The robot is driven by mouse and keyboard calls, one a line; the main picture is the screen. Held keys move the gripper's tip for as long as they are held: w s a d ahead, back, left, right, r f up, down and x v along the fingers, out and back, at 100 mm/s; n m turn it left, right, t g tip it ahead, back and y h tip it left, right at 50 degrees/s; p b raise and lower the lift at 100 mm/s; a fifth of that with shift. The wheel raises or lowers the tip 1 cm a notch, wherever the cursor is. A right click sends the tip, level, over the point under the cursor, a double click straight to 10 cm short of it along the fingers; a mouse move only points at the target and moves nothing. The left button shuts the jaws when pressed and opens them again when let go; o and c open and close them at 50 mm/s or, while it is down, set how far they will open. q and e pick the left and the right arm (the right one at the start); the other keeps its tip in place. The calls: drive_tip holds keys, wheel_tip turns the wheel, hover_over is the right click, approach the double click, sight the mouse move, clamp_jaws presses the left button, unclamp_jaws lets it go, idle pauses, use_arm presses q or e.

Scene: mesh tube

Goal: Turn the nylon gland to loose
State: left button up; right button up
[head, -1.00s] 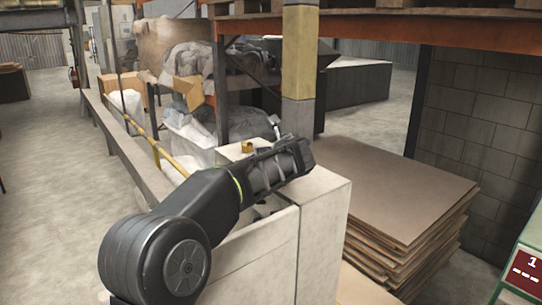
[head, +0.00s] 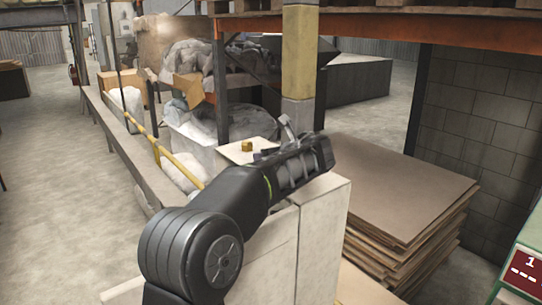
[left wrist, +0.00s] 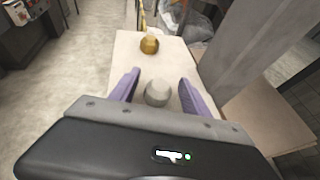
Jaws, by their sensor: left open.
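A pale grey rounded gland (left wrist: 157,92), which looks like the nylon one, stands on the cream top of a cabinet in the left wrist view. A brass-coloured gland (left wrist: 149,45) stands farther back on the same top and also shows in the head view (head: 247,147). My left gripper (left wrist: 159,78) is open, with its purple fingers on either side of the grey gland in the picture. I cannot tell whether they are at its height; no contact is visible. In the head view my left gripper (head: 272,143) hides the grey gland. My right gripper is not in view.
The cream cabinet (head: 322,225) stands below my left arm. A stack of brown sheets (head: 400,200) lies to its right, and a yellow and grey post (head: 299,70) rises behind it. A long rail (head: 125,150) runs at the left, with open floor beyond.

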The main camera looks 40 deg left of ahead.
use_arm(q)
drive_tip(key=shift+d, duration=0.1)
drive_tip(key=b+v, duration=0.2)
drive_tip(key=v, duration=0.4)
drive_tip(key=shift+s+d, duration=0.15)
drive_tip(key=shift+d, duration=0.15)
drive_tip(key=shift+s+d+r, duration=0.3)
drive_tip(key=shift+d, duration=0.05)
